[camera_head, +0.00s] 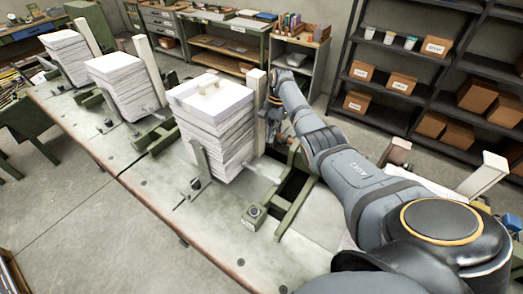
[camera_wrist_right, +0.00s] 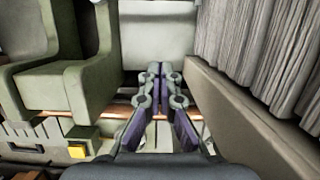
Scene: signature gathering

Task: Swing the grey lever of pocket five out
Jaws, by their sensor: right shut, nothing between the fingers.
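A tall stack of paper sheets (camera_head: 215,120) stands in the nearest filled pocket, with a grey lever-like bar (camera_head: 201,160) leaning on its front. I cannot read pocket numbers, so I cannot tell which pocket is five. A pale upright post (camera_head: 257,105) stands at the right of this stack. My right gripper (camera_head: 272,118) is down beside that post, partly hidden by its own wrist. In the right wrist view its purple-and-grey fingers (camera_wrist_right: 159,72) are together and empty, between a green bracket (camera_wrist_right: 85,85) and a flat grey-brown plate (camera_wrist_right: 245,115) along sheet edges. My left gripper is not in view.
Two more paper stacks (camera_head: 126,80) (camera_head: 68,57) stand farther left along the metal bench (camera_head: 150,185). A green frame (camera_head: 285,212) lies right of the near stack. Shelves with boxes (camera_head: 400,82) stand behind. The bench's front strip is mostly clear.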

